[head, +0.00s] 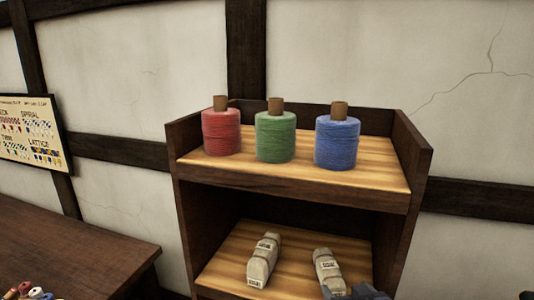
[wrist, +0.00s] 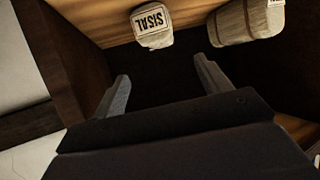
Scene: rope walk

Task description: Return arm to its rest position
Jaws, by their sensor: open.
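My gripper (wrist: 161,72) shows in the wrist view with its two grey fingers spread apart and nothing between them. Two pale bundles lie ahead of the fingers without touching them: one bundle (wrist: 152,38) has a label reading SISAL, and the other bundle (wrist: 232,24) is at the upper right. In the head view a left bundle (head: 262,262) and a right bundle (head: 327,268) lie on the lower shelf. A dark grey part of my arm shows at the bottom edge, just in front of the right bundle. The rest of the arm is out of view.
The wooden shelf unit (head: 293,181) holds red (head: 221,133), green (head: 275,138) and blue (head: 337,144) spools on top. Its side walls and upper board enclose the lower shelf (head: 290,255). A dark table (head: 75,245) with small coloured items stands at left. A pattern chart (head: 30,133) hangs on the wall.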

